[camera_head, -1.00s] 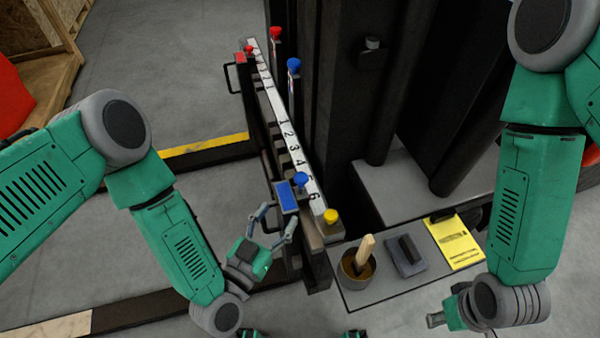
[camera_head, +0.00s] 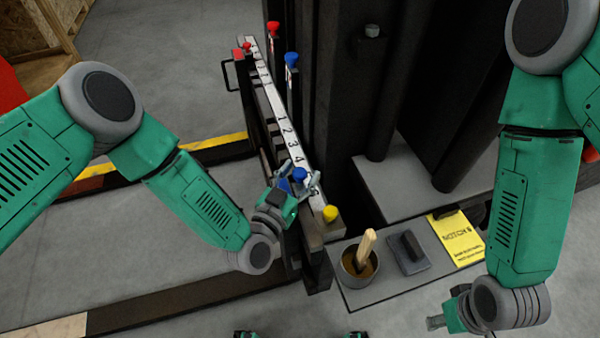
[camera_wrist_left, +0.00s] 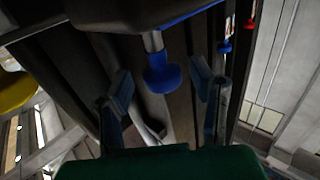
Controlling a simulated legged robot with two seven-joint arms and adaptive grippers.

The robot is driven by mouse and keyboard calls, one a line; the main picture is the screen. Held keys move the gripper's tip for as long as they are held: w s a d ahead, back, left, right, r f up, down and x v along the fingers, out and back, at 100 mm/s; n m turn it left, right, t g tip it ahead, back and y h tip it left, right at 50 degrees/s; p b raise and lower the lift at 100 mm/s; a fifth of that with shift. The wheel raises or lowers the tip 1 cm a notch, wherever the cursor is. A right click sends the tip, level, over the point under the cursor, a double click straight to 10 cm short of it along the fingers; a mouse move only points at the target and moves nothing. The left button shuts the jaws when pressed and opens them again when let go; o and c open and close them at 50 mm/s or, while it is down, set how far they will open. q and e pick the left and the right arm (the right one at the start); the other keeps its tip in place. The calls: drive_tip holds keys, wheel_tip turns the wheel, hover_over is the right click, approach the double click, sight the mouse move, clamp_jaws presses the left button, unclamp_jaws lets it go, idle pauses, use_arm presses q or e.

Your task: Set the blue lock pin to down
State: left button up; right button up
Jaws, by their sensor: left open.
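A blue knob (camera_head: 299,174) sits near the front end of the numbered rail, between the 4 and the yellow knob. In the left wrist view the blue knob (camera_wrist_left: 162,78) is on a short metal shaft. My left gripper (camera_head: 304,184) is open, with its fingers on either side of this knob; the left wrist view (camera_wrist_left: 161,88) shows gaps on both sides. A second blue knob (camera_head: 292,59) stands farther back on a post. Which knob is the lock pin is not marked. The blue plate beside the near knob is hidden. My right gripper (camera_head: 440,321) is small at lower right.
A yellow knob (camera_head: 330,213) is at the rail's near end. Red knobs (camera_head: 273,28) are at the far end. A shelf holds a cup with a wooden handle (camera_head: 366,247), a dark block (camera_head: 408,252) and a yellow card (camera_head: 456,240). Dark columns stand right of the rail.

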sight(298, 184)
use_arm(q)
drive_tip(key=shift+a, duration=0.25)
clamp_jaws()
wheel_tip(298, 184, down, 4)
drive_tip(key=shift+d+r+b, duration=0.1)
drive_tip(key=shift+r+b, duration=0.05)
drive_tip(key=shift+b, duration=0.9)
drive_tip(key=shift+s, duration=0.1)
drive_tip(key=shift+c, duration=0.5)
unclamp_jaws()
drive_tip(key=shift+o, duration=0.5)
drive_tip(key=shift+r, duration=0.1)
drive_tip(key=v, duration=1.2)
